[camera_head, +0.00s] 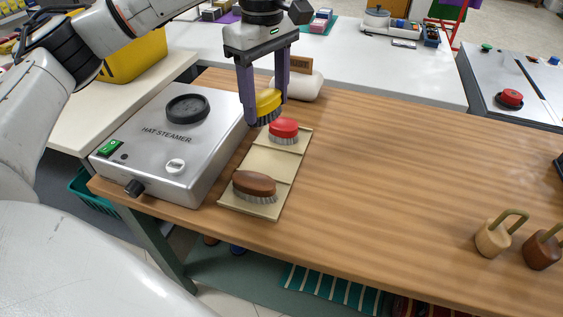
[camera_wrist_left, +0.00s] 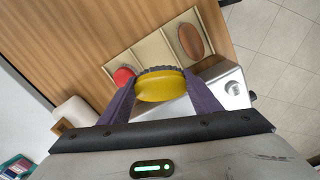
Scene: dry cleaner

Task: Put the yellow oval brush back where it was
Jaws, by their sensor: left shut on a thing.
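My left gripper (camera_head: 266,108) is shut on the yellow oval brush (camera_head: 267,103), bristles down, above the far end of the beige tray (camera_head: 236,203). In the left wrist view the yellow brush (camera_wrist_left: 161,86) sits between the purple fingers. The tray has compartments divided by low ridges. My right gripper is not in view.
The hat steamer (camera_head: 170,140) stands close to the left of the tray. A white roll-like object (camera_head: 306,86) and a brown block lie just behind the gripper. Two wooden weights with handles (camera_head: 493,238) stand at the right. The middle of the wooden table (camera_head: 400,170) is clear.

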